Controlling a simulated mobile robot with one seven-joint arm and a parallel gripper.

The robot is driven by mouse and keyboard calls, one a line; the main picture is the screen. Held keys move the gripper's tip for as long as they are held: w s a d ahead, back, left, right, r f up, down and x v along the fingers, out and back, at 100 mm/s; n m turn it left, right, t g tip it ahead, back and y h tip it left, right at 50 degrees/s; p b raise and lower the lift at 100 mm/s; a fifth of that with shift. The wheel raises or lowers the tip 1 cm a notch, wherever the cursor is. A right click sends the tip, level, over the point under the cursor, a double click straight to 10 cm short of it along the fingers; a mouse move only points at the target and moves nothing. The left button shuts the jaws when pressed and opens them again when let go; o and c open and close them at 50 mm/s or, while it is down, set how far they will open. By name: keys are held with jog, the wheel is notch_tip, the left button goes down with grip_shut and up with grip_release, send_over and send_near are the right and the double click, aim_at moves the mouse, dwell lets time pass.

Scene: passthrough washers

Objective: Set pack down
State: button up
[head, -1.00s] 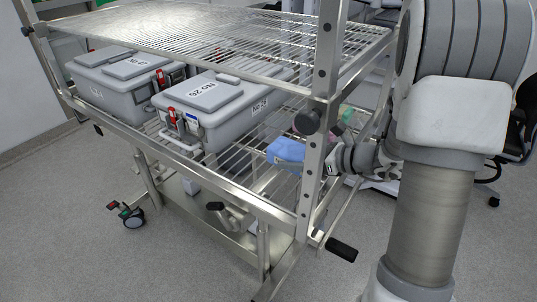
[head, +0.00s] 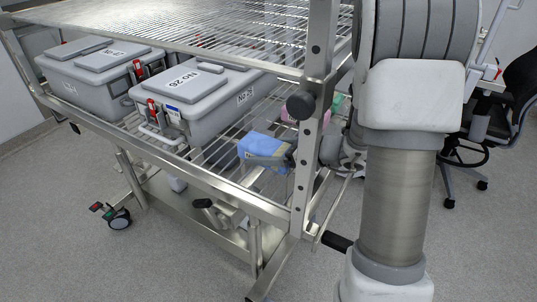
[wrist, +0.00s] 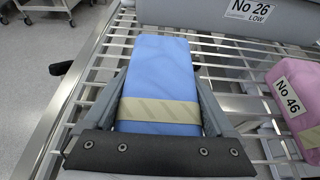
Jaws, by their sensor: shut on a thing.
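The blue wrapped pack (head: 259,147) with a beige tape band is over the right end of the trolley's wire shelf (head: 218,152). It also shows in the wrist view (wrist: 160,75), lying lengthwise between the fingers. My gripper (head: 277,158) is shut on the pack, with a finger along each side (wrist: 162,100). The wire rack shows below and around the pack. I cannot tell whether the pack touches the wires. The trolley's upright post partly hides my wrist in the head view.
Two grey lidded boxes stand on the same shelf, one labelled No 26 (head: 192,100) and another (head: 98,65) to its left. A pink pack labelled No 46 (wrist: 297,100) lies right of the blue pack in the wrist view. An upper wire shelf (head: 190,28) hangs above. A metal post (head: 312,120) stands close to my arm.

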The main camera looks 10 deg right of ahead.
jog(key=shift+f, duration=0.15)
jog(key=o, duration=1.3)
jog(key=shift+o, duration=0.2)
jog(key=shift+r, duration=0.35)
jog(key=p+v, duration=0.2)
jog(key=v, duration=0.9)
jog(key=shift+s+d, duration=0.15)
jog(key=shift+s+d+r, duration=0.1)
jog(key=shift+s+d, duration=0.05)
jog(key=shift+s, duration=0.05)
